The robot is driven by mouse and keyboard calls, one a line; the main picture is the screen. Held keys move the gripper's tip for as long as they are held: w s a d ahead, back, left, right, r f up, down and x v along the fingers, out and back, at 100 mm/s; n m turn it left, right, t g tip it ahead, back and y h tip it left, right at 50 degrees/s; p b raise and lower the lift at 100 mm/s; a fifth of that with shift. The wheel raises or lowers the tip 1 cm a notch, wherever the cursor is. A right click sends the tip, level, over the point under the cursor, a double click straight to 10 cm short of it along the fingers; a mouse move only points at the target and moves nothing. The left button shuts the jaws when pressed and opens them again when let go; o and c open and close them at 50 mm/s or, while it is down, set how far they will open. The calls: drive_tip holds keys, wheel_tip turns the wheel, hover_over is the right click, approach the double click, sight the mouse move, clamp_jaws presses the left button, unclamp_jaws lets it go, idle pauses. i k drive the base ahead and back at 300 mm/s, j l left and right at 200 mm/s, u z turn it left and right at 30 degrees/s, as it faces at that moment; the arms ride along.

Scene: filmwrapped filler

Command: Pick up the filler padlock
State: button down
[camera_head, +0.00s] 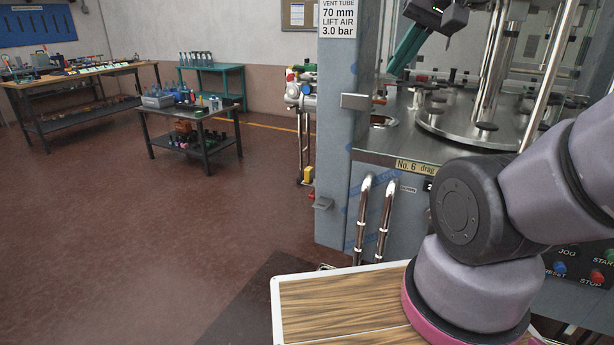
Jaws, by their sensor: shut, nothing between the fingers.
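I cannot make out the padlock anywhere in the head view. My gripper (396,68) appears at the top right as a dark body with slim teal fingers slanting down to the left. The fingers are shut with nothing between them. The top of the gripper is cut off by the frame. My arm covers much of the machine's right front.
A wood-topped surface (335,307) lies in front, beside my arm's base. Workbenches (78,76) and a low black table (190,112) stand at left. The red floor between is clear.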

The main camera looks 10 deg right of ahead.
sight(308, 171)
drive_tip(key=i+j, duration=0.25)
drive_tip(key=i, duration=0.25)
drive_tip(key=i+j, duration=0.25)
drive_tip(key=i, duration=0.25)
drive_tip(key=l+z, duration=0.05)
